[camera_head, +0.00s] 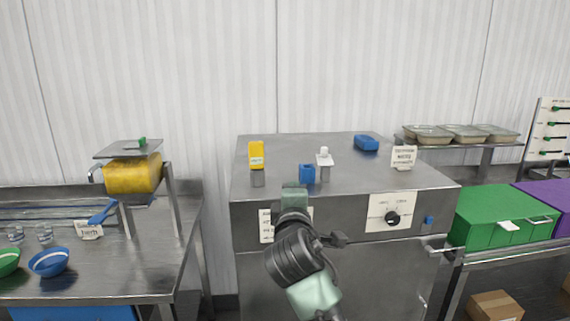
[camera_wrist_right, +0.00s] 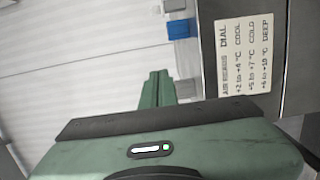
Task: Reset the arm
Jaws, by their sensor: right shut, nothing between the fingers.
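My right arm reaches up from the bottom middle of the head view, in front of the steel cabinet (camera_head: 340,180). Its green gripper (camera_head: 294,190) is at the cabinet's top front edge, and the fingertips are hard to make out there. In the right wrist view the green fingers (camera_wrist_right: 157,88) are together with nothing between them. In that view they point toward the wall, with a blue holder (camera_wrist_right: 180,28) and a printed label card (camera_wrist_right: 250,60) on the right. My left gripper is not in view.
On the cabinet stand a yellow pack (camera_head: 256,154), a blue holder (camera_head: 307,174), a blue block (camera_head: 366,142) and a sign (camera_head: 404,157). A dial (camera_head: 392,218) is on its front. Bowls (camera_head: 48,262) stand left; a green bin (camera_head: 490,215) is right.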

